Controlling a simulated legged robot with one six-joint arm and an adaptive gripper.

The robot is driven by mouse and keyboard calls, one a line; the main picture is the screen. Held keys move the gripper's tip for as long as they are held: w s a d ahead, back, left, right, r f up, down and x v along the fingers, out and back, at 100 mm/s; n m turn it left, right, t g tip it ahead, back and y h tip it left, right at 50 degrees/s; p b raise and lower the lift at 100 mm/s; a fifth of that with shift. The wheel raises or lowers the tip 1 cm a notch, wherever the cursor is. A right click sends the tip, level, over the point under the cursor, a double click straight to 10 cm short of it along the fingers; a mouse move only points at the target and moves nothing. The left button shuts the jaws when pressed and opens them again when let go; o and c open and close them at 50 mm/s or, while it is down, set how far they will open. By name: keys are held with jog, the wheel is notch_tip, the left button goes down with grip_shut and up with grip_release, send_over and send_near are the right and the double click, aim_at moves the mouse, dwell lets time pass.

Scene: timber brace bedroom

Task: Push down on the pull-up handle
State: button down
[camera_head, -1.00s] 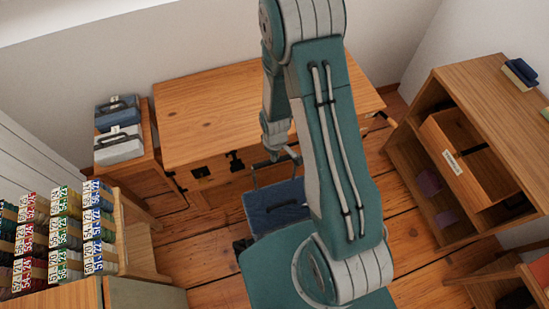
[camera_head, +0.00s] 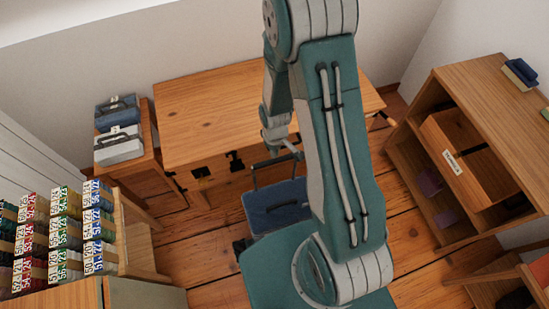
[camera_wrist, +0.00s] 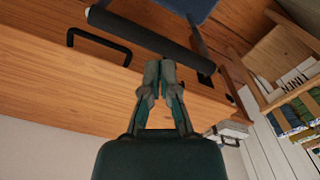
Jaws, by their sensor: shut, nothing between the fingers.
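A blue suitcase (camera_head: 278,206) stands on the floor in front of the wooden desk. Its pull-up handle (camera_head: 262,164) is raised above it, with a dark crossbar on thin posts. The wrist view shows the crossbar (camera_wrist: 120,28) running diagonally and a corner of the blue suitcase (camera_wrist: 182,7) beyond it. In the head view my gripper (camera_head: 283,145) is just above the crossbar. I cannot tell whether they touch. My arm partly covers the suitcase's right side.
The wooden desk (camera_head: 205,105) stands directly behind the suitcase. A stand with boxes (camera_head: 118,145) is left of it, and a rack of labelled bundles (camera_head: 60,230) is at lower left. An open shelf unit (camera_head: 440,100) is at right. Bare floor (camera_head: 405,235) lies between.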

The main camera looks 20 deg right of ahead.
jog(key=shift+r, duration=2.7)
notch_tip(320, 180, up, 18)
jog(key=s+m+t, duration=0.3)
jog(key=s+r+m+t, duration=0.2)
jog(key=s+r+m, duration=0.1)
jog(key=s+r, duration=0.8)
jog(key=shift+r+t, duration=0.3)
jog(key=shift+r, duration=0.6)
